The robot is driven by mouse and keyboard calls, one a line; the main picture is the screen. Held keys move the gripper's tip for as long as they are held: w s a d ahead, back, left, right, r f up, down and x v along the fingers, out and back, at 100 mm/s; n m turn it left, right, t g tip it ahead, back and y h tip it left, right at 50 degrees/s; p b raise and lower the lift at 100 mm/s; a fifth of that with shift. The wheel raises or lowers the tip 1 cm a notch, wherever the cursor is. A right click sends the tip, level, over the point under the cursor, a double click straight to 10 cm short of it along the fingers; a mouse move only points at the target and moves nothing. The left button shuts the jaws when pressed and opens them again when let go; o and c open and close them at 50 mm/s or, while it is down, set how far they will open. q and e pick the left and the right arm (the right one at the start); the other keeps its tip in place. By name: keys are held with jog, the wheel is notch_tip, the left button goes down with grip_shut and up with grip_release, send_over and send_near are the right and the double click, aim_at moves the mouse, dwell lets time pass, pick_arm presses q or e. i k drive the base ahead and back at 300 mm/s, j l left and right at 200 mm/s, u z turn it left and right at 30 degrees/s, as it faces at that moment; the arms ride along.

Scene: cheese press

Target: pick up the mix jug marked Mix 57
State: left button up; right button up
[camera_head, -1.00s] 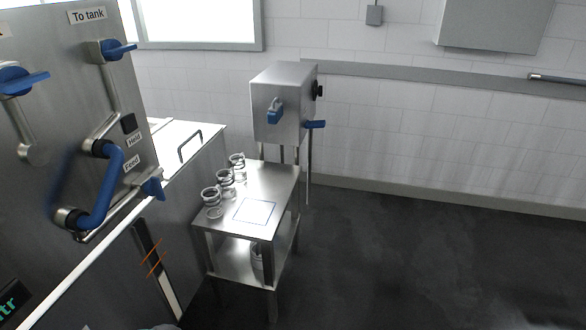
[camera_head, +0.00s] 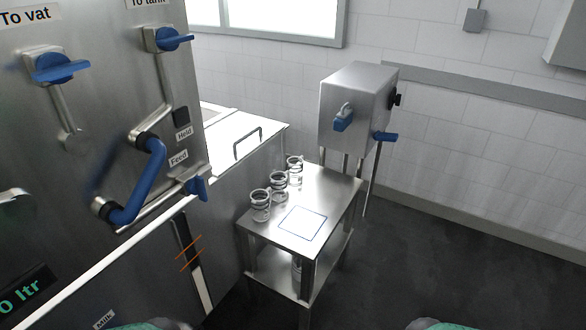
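Three small clear jugs with dark bands stand in a row along the left side of a steel table: a near jug (camera_head: 260,206), a middle jug (camera_head: 279,187) and a far jug (camera_head: 295,170). Their markings are too small to read, so I cannot tell which is Mix 57. Neither gripper shows. Two teal-topped parts, probably of my own arms, show only at the bottom edge.
The steel table (camera_head: 336,197) has a blue square outline (camera_head: 303,224) on its top. A steel box with blue handles (camera_head: 350,100) stands behind it. A large panel with blue valves and pipe (camera_head: 150,180) fills the left. Dark floor (camera_head: 430,255) is clear at right.

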aim_at(295, 164)
jog(key=i+l+u, duration=0.85)
jog(key=l+u, duration=0.15)
jog(key=l, duration=0.1)
